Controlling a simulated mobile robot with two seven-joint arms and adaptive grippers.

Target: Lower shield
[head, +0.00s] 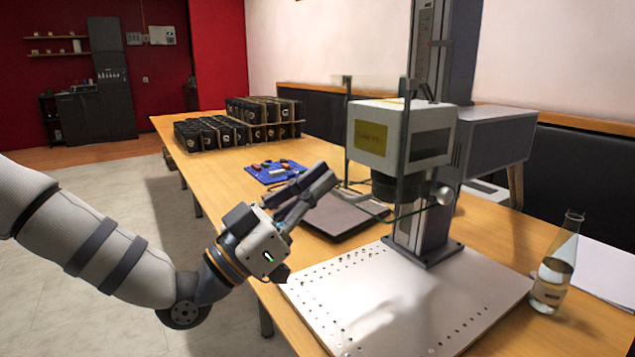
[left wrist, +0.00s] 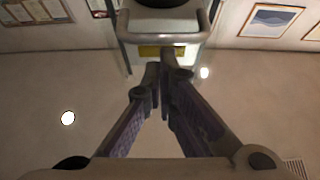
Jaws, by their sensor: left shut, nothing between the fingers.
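The laser marker's grey-white head (head: 372,135) with a yellow label is mounted on a tall column above a perforated metal base plate (head: 400,305). A clear shield with dark upright side bars (head: 347,120) stands around the front of the head, raised well above the plate. A pale round knob (head: 445,195) is at its lower right. My left gripper (head: 326,178) is shut and empty, left of the shield's lower part, apart from it as far as I can tell. My right gripper is not in view.
A dark flat panel (head: 340,212) lies on the wooden table behind my left gripper. A blue tray (head: 275,172) and racks of black mugs (head: 210,133) stand farther back. A glass bottle (head: 556,265) stands right of the base plate. The base plate is clear.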

